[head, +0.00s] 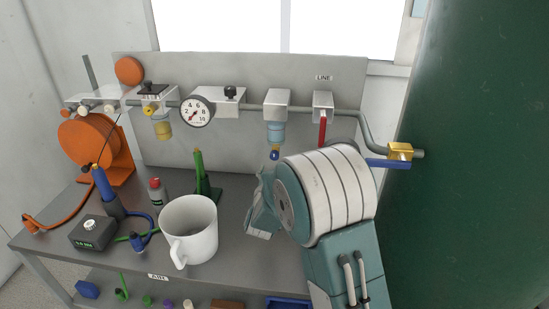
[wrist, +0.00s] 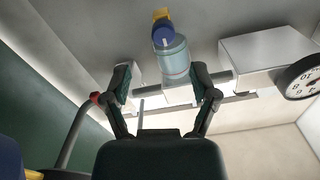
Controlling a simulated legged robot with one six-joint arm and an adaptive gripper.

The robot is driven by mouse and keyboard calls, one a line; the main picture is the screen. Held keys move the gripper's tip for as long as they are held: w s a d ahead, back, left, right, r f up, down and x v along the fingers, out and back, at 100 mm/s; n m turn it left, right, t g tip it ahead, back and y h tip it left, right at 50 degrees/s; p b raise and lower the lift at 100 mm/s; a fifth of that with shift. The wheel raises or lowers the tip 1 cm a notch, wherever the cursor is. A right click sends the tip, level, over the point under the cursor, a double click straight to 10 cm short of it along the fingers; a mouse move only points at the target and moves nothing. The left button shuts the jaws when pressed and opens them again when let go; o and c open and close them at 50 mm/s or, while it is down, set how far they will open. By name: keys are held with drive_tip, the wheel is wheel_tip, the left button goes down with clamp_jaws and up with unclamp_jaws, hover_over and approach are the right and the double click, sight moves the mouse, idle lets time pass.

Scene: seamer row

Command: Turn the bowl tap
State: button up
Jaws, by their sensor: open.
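The bowl tap (head: 275,154) is a small blue piece with a yellow tip, under a clear bluish bowl (head: 275,133) that hangs from a white block on the grey back panel. In the wrist view the blue tap (wrist: 163,34) and the bowl (wrist: 174,60) show at the top centre. My gripper (wrist: 162,76) is open, its two dark fingers apart on either side of the lower part of the bowl's image, with nothing seen held. In the head view my gripper (head: 262,200) is below the tap and partly hidden behind my wrist.
A pipe with a gauge (head: 197,111) and a red lever (head: 322,130) runs along the panel. A yellow valve (head: 400,151) with a blue handle is at right. A white mug (head: 188,230), a green stand (head: 205,178) and a grey bottle (head: 157,192) stand on the bench.

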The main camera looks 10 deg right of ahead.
sight(274, 157)
drive_tip(key=shift+a+x, duration=0.2)
drive_tip(key=shift+x, duration=3.7)
drive_tip(key=shift+w, duration=0.1)
clamp_jaws()
